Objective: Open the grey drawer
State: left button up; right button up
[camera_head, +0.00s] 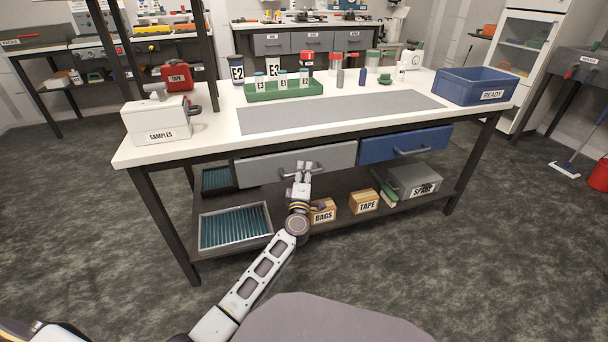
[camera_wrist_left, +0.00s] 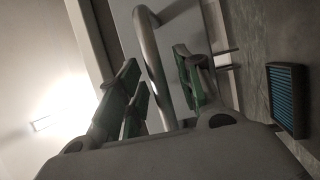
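The grey drawer (camera_head: 262,167) sits under the front edge of the bench, left of the blue drawer. Its front looks in line with the blue one, so it appears closed. Its bar handle (camera_head: 315,170) is partly hidden by my left gripper (camera_head: 303,168), which reaches up to it from the front. In the left wrist view the curved metal handle (camera_wrist_left: 152,50) passes between the green-padded fingers of my left gripper (camera_wrist_left: 162,88). The fingers are apart, one on each side of the bar, with gaps visible. My right gripper is out of view.
The blue drawer (camera_head: 405,146) is to the right. The lower shelf holds a ribbed tray (camera_head: 207,245), a BAGS box (camera_head: 323,211), a TAPE box (camera_head: 364,202) and a grey SPARE case (camera_head: 418,180). The floor in front is clear.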

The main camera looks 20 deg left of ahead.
pick_arm(q)
grip_shut()
jog(key=shift+s, duration=0.1)
dwell(0.4)
